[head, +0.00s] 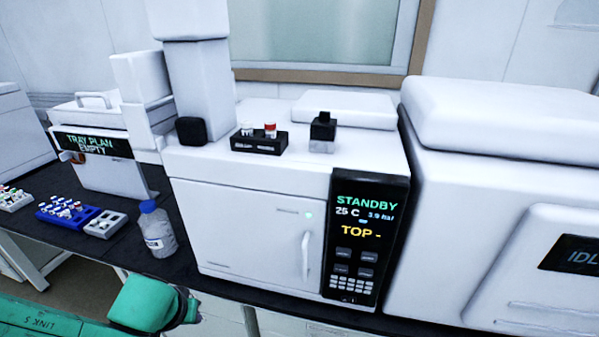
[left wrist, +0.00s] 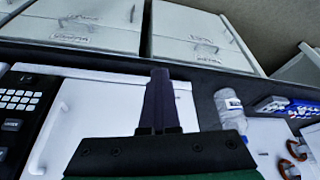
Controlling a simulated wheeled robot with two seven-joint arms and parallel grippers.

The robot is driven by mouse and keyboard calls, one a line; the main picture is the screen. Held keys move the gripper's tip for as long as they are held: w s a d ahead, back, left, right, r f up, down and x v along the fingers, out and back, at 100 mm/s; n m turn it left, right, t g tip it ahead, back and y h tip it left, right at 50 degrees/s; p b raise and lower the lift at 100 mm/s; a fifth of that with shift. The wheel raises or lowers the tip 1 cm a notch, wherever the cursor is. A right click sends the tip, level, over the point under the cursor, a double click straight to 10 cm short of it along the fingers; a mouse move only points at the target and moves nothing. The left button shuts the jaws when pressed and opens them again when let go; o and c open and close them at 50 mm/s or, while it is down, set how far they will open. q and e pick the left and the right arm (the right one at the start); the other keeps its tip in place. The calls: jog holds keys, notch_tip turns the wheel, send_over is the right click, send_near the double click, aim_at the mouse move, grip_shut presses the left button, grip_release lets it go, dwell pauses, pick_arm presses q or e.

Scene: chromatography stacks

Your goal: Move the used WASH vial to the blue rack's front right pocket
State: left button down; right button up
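The blue rack (head: 88,213) stands on the dark bench at the left of the head view, with several small vials in it. Its pockets are too small to tell apart. It also shows at the right of the left wrist view (left wrist: 272,106). A black holder (head: 258,145) on the white instrument carries a red-capped vial (head: 270,130) and a white-capped vial (head: 247,129). No WASH label is readable. My left gripper (left wrist: 160,78) has its dark fingers together, with nothing visible between them. In the head view its green arm is low at the left, in front of the bench. My right gripper is not in view.
A labelled bottle (head: 158,232) stands between the racks and the instrument (head: 245,225). A grey rack (head: 107,224) is beside the blue rack, and a pale rack (head: 14,200) is further left. A small black-topped block (head: 322,134) sits right of the black holder. The display reads STANDBY.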

pick_arm(q)
jog(key=a+n, duration=0.1)
jog(key=a, duration=0.7)
jog(key=shift+s+n+y, duration=0.25)
jog(key=shift+n+y, duration=0.05)
dwell(0.6)
